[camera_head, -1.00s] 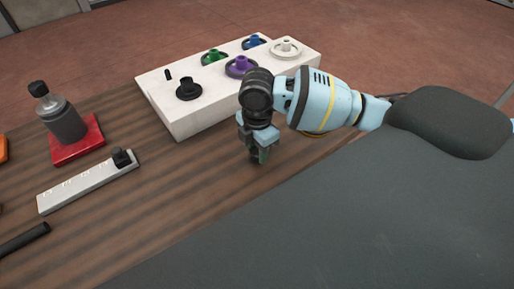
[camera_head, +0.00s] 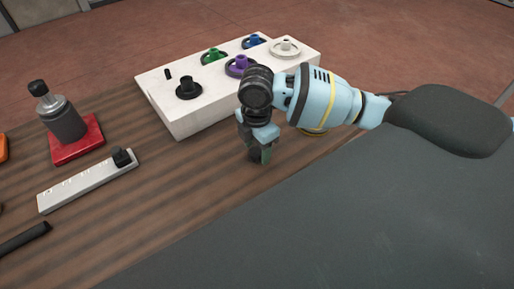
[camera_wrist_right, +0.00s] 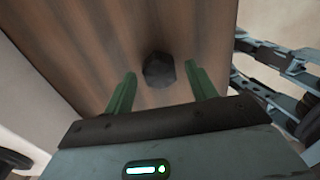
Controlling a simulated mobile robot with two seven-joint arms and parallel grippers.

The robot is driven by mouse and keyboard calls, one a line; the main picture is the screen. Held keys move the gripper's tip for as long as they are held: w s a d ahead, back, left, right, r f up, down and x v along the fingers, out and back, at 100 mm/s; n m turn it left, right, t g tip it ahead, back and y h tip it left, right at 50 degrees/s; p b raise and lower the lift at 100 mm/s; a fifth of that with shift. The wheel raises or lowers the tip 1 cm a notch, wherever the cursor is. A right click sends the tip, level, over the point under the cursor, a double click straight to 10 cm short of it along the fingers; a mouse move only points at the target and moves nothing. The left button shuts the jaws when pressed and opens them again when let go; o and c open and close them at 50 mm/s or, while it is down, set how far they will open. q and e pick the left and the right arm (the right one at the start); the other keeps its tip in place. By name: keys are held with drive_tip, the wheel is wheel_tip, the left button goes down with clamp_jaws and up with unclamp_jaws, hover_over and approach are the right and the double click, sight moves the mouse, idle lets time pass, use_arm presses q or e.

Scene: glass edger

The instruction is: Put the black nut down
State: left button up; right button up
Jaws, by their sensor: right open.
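The black nut (camera_wrist_right: 158,70) shows in the right wrist view as a dark, many-sided piece on the brown wood tabletop, between the green fingers of my right gripper (camera_wrist_right: 160,78). The fingers are spread, with a visible gap on each side of the nut. In the head view my right gripper (camera_head: 260,154) points down low over the wooden table (camera_head: 190,205), in front of the white block. The nut cannot be made out clearly there beside the fingers. My left gripper is not in view.
The white block (camera_head: 188,128) behind carries black, green, purple, blue and white flanged pieces and a small black pin. At left stand a dark bottle (camera_head: 64,122) on a red base (camera_head: 78,150) and a grey bar (camera_head: 66,193) with a black knob.

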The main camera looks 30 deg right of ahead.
sight(257, 151)
wheel_tip(257, 151, up, 11)
drive_tip(key=shift+r, duration=0.2)
drive_tip(key=shift+f, duration=0.1)
idle(0.4)
